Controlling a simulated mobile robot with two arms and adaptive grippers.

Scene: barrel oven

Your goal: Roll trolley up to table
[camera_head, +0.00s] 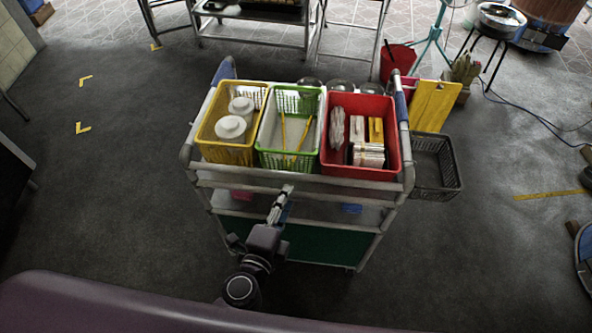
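The trolley (300,182) stands upright in front of me. Its top holds a yellow basket (212,150), a green basket (268,160) and a red basket (362,172) side by side. A metal-framed table (255,42) stands at the top of the head view, beyond the trolley with floor between them. My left gripper (280,203) reaches up to the trolley's near side, overlapping the area just below its top rail. I cannot tell whether it touches the frame, and its fingers are too small to judge. My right gripper is not in view.
A dark side basket (437,165) sticks out from the trolley's right side. Beyond it are a yellow board (434,104), a red bucket (397,62) and a cable (535,115). Yellow corner marks (85,80) lie on clear floor to the left.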

